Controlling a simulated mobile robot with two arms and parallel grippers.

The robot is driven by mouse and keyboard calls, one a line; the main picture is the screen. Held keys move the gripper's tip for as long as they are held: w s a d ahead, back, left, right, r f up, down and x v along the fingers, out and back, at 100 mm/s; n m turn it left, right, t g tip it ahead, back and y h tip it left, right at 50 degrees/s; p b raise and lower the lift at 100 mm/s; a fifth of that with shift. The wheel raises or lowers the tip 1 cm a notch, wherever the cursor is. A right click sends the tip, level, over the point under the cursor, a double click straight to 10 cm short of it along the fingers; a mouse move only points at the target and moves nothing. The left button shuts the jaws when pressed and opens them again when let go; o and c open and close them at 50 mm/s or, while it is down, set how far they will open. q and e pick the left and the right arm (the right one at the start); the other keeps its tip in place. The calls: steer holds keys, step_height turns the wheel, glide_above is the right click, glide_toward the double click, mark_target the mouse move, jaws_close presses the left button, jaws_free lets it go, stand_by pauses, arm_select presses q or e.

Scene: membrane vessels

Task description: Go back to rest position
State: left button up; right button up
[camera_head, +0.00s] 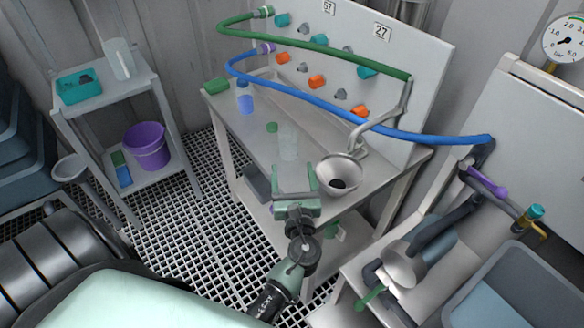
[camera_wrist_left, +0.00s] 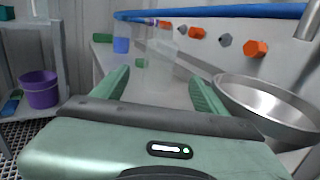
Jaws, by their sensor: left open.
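My left gripper (camera_head: 296,172) is open, its two green fingers apart over the front edge of the grey workbench (camera_head: 262,140). It also shows in the left wrist view (camera_wrist_left: 160,88), with nothing visibly held between the fingers. A clear bottle (camera_head: 288,140) stands on the bench just beyond the fingertips and appears between them in the left wrist view (camera_wrist_left: 160,60). A metal funnel-shaped bowl (camera_head: 340,168) is close to the right of the gripper. My right gripper is not in view.
A panel (camera_head: 410,45) with colored valves backs the bench; green (camera_head: 310,44) and blue (camera_head: 330,108) hoses cross it. A small blue-labelled bottle (camera_head: 246,103) stands at the bench's left. A shelf cart with a purple bucket (camera_head: 146,146) is left; a grey bin (camera_head: 520,285) is lower right.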

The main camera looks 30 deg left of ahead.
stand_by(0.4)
arm_select(q)
steer(key=s+a+f+n+g+h, duration=0.2)
steer(key=s+f+n+g, duration=0.1)
steer(key=s+n, duration=0.5)
steer(key=s+a+f+n+g+h, duration=0.1)
steer(key=s+a+f+n+g, duration=0.25)
steer(key=n, duration=0.65)
steer(key=s+d+n+g+h, duration=0.4)
steer(key=s+d+n+h, duration=0.45)
steer(key=s+d, duration=0.6)
step_height(320, 180, down, 24)
steer(key=g+p, duration=0.1)
steer(key=s+a+f+g+p, duration=0.1)
steer(key=s+a+f, duration=0.1)
steer(key=s+f, duration=1.4)
steer(key=shift+s+m, duration=0.35)
steer(key=shift+s, duration=0.3)
